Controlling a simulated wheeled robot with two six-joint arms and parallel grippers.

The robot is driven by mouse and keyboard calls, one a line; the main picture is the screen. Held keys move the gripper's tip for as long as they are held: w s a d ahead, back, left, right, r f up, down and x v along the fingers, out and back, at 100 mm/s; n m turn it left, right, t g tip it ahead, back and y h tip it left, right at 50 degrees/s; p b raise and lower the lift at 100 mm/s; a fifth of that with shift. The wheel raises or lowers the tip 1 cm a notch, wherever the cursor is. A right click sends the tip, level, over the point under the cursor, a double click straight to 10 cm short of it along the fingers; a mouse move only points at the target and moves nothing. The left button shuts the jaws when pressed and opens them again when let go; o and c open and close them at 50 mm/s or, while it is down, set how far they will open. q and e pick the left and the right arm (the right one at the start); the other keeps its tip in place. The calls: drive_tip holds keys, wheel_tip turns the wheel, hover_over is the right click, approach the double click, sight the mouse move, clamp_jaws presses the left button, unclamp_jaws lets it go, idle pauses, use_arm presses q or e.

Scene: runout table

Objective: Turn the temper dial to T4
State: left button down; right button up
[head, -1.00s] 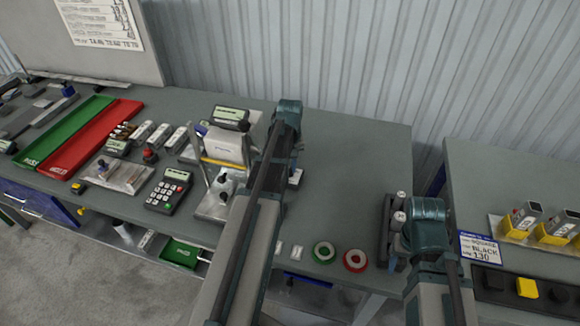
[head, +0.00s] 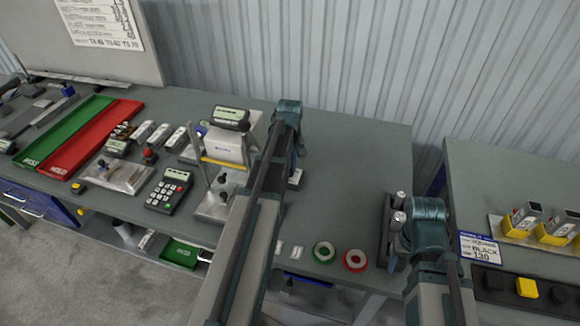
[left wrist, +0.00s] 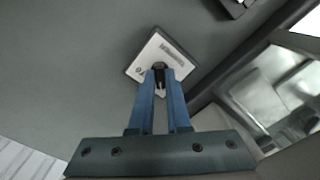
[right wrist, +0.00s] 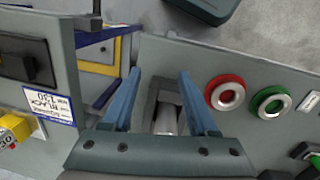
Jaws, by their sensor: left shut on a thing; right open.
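The temper dial shows in the left wrist view as a small dark knob (left wrist: 160,69) on a square white plate (left wrist: 150,57) with fine print. My left gripper (left wrist: 160,78) is shut on the knob from above. My right gripper (right wrist: 158,82) is open above a dark holder with upright metal cylinders (head: 398,205), at the table's right end.
A green roll and a red roll (head: 355,260) lie near the front edge. Left of my left arm stand a tester with a display (head: 231,118) and a keypad (head: 168,190). Red and green trays (head: 98,137) lie further left. A gap separates the second table (head: 500,180).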

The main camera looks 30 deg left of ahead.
use_arm(q)
drive_tip(key=c, duration=0.9)
unclamp_jaws()
drive_tip(key=shift+r, duration=0.1)
wheel_tip(320, 180, up, 14)
drive_tip(key=p, duration=1.3)
drive_tip(key=shift+p, duration=0.4)
use_arm(e)
wheel_tip(320, 180, up, 14)
use_arm(q)
drive_tip(key=shift+f, duration=0.25)
use_arm(e)
drive_tip(key=shift+f, duration=0.15)
